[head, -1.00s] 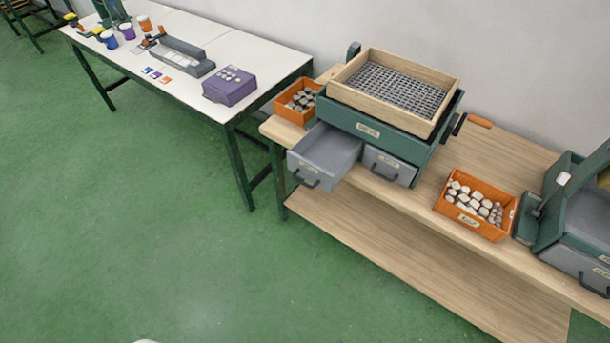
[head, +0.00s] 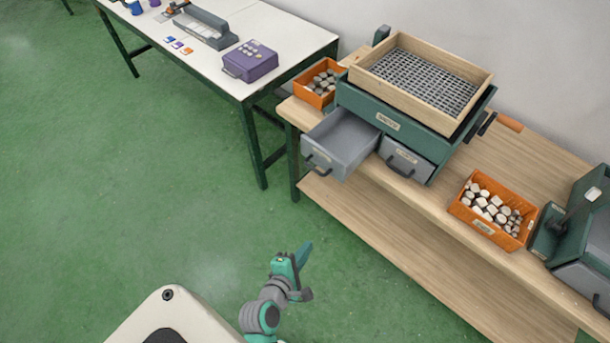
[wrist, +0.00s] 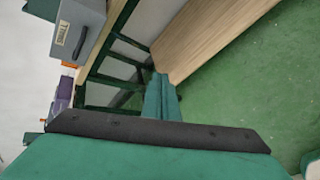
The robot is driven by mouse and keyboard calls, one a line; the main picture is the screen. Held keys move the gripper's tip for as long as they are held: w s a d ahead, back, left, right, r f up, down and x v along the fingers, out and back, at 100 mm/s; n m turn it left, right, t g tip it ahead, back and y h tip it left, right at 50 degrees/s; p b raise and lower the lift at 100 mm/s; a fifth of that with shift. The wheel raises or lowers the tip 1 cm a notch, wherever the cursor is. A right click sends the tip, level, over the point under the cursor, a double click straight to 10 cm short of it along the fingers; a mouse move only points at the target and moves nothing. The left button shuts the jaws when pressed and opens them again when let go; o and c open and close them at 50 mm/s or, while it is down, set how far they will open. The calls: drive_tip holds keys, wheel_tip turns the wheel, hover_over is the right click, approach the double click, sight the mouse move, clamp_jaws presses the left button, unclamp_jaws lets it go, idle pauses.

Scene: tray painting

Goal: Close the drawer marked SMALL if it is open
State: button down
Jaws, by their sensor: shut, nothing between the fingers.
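The sieve cabinet (head: 385,124) on the wooden bench has two grey drawers. The left drawer (head: 342,145) is pulled well out and looks empty inside. The right drawer (head: 405,160) is shut. Their labels are too small to read in the head view. In the wrist view a grey drawer (wrist: 78,25), apparently the same open left one, carries an upside-down label that seems to read SMALL. My gripper (head: 305,252) is shut and empty, over the floor in front of the bench and apart from the drawer. It also shows in the wrist view (wrist: 161,98).
A wooden-framed sieve (head: 420,82) sits on the cabinet. Orange bins of stones stand left (head: 316,83) and right (head: 492,209) of it. A white table (head: 255,22) with a purple box (head: 250,62) is at left. Green floor (head: 180,170) is clear before the bench.

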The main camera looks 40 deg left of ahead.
drive_tip(key=w+a+r+n+t+h, duration=0.2)
drive_tip(key=a+r+n+t+h, duration=0.15)
drive_tip(key=a+r+n, duration=0.8)
drive_tip(key=w+f+m, duration=0.1)
drive_tip(key=w+f, duration=0.1)
drive_tip(key=w, duration=1.1)
drive_tip(key=shift+w+a, duration=0.25)
drive_tip(key=shift+w, duration=0.05)
drive_tip(key=shift+a+y, duration=0.1)
drive_tip(key=shift+y, duration=0.15)
